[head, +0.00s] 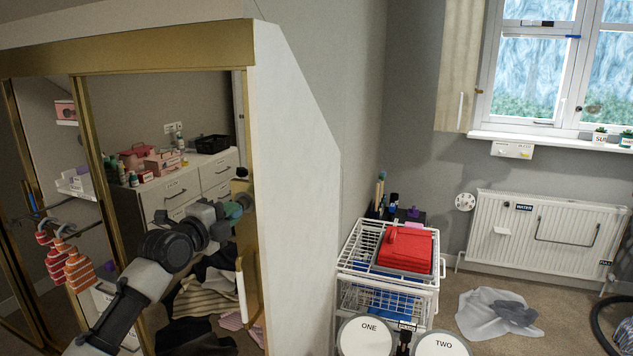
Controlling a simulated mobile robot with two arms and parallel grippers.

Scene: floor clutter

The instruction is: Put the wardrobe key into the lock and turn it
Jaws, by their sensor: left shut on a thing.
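The wardrobe (168,46) stands at the left with a gold-coloured frame and a white side panel. A small dark fitting, apparently the lock (241,172), sits on the gold upright at the right of its front. My left arm reaches up from the bottom left. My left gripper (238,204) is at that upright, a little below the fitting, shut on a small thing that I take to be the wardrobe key. The key is mostly hidden by the fingers and too small to make out. I cannot tell whether it touches the lock. My right gripper is out of view.
Two round lids (366,337) marked ONE and TWO are in front. Grey cloth (497,313) lies on the carpet below the radiator (550,232). Striped clothes (208,296) show within the wardrobe front.

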